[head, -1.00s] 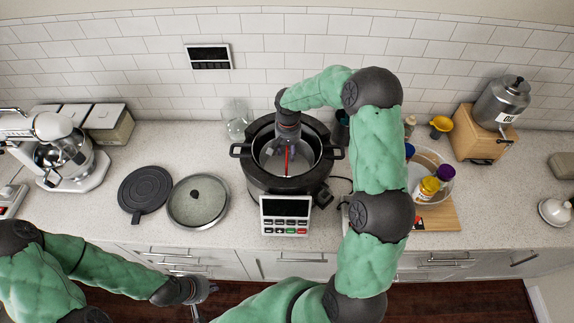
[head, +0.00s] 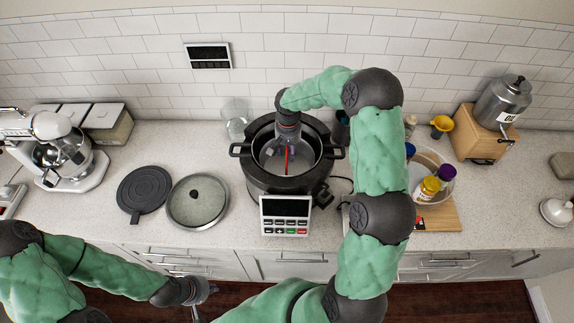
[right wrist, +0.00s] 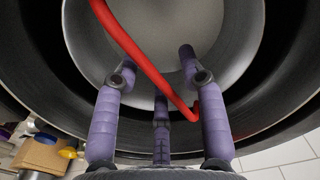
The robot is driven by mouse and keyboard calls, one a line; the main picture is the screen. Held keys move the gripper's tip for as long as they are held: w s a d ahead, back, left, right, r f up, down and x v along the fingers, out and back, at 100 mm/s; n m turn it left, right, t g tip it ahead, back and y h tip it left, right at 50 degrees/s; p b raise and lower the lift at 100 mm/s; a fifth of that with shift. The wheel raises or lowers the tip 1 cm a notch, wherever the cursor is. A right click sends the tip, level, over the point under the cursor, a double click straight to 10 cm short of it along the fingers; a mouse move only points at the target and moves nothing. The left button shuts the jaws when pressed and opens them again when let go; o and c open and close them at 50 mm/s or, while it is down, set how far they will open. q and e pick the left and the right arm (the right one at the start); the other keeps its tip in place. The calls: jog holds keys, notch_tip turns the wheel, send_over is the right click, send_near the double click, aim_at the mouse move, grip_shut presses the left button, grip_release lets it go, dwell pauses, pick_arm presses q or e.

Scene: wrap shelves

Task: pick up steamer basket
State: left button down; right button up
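The steamer basket (right wrist: 212,28) is a grey metal bowl with a thin red handle (right wrist: 145,62) arching over it. It sits inside the black cooker (head: 262,182) on the counter; in the head view only part of its inside (head: 269,155) and a bit of red show. My right gripper (head: 287,150) points down into the basket. In the right wrist view its purple fingers (right wrist: 156,66) are spread apart, with the red handle running across between them, not clamped. My left gripper (head: 203,296) hangs low in front of the counter, away from the cooker; its finger state is unclear.
A glass lid (head: 197,203) and a black round lid (head: 144,190) lie left of the cooker. A stand mixer (head: 62,150) is far left. A glass jar (head: 237,128) stands behind the cooker.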

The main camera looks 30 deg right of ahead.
grip_shut()
